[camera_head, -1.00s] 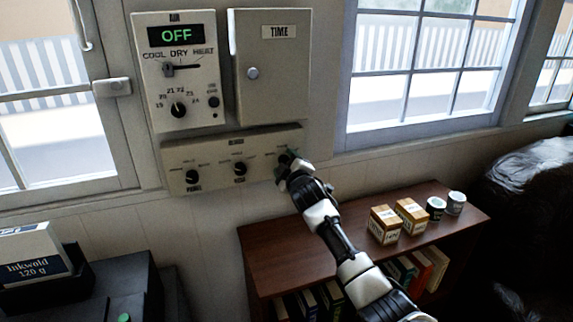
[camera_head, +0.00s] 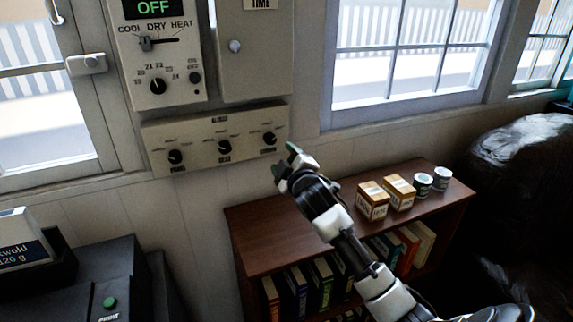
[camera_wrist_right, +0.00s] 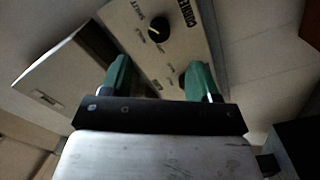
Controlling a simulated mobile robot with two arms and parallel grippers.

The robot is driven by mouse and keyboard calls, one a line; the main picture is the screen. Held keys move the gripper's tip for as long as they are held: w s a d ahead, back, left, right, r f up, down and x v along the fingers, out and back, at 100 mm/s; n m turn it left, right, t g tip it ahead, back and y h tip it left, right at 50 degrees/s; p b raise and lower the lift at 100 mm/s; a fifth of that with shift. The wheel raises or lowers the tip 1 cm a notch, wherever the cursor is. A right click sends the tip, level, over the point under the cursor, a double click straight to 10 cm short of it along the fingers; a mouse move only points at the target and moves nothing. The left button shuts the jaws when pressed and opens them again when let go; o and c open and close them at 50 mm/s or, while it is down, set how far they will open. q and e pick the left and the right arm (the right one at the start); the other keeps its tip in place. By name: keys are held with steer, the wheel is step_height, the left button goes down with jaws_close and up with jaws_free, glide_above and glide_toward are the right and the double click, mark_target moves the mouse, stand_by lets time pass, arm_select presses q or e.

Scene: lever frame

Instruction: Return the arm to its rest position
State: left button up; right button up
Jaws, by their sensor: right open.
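My right gripper (camera_head: 283,162) is open and empty, with its green fingertips in front of the wall, just below and right of the three-knob panel (camera_head: 190,152). It stands apart from the panel's right knob (camera_head: 269,138). In the right wrist view the two green fingers (camera_wrist_right: 160,82) are spread wide, with nothing between them. Beyond them that view shows part of a panel with a black knob (camera_wrist_right: 158,28). My right arm reaches up from the lower right, over the wooden shelf. My left gripper is not in view.
The wooden shelf (camera_head: 275,236) carries two small boxes (camera_head: 372,200) and two cans (camera_head: 423,184), right of my gripper, with books below. The control unit (camera_head: 165,65) reads OFF above the panel. A dark printer (camera_head: 90,270) stands lower left. A black chair-like shape (camera_head: 525,180) is at right.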

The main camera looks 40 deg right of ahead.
steer(key=shift+s, duration=0.25)
steer(key=shift+a+f, duration=0.1)
stand_by(0.3)
